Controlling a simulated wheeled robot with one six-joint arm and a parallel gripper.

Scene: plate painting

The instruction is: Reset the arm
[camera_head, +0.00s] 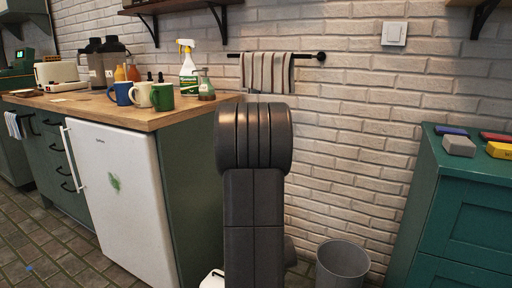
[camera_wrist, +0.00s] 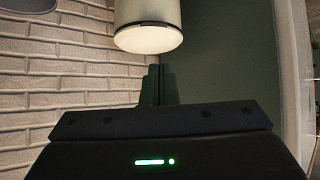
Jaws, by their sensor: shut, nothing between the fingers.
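My arm stands upright in the middle of the head view, its dark grey links in front of the brick wall (camera_head: 345,150). My gripper (camera_wrist: 158,72) shows in the wrist view as dark fingers close together, with nothing held between them. It is hidden in the head view. It is near the brick wall and a dark green panel (camera_wrist: 235,70) in the wrist view. A pale cylinder (camera_wrist: 148,38) shows beyond the fingers; I cannot tell what it is.
A wooden counter (camera_head: 175,118) with several mugs (camera_head: 141,95) and a spray bottle (camera_head: 187,70) stands left, above a white fridge door (camera_head: 118,195). A grey bin (camera_head: 342,268) is on the floor. A green cabinet (camera_head: 465,215) with coloured blocks stands right.

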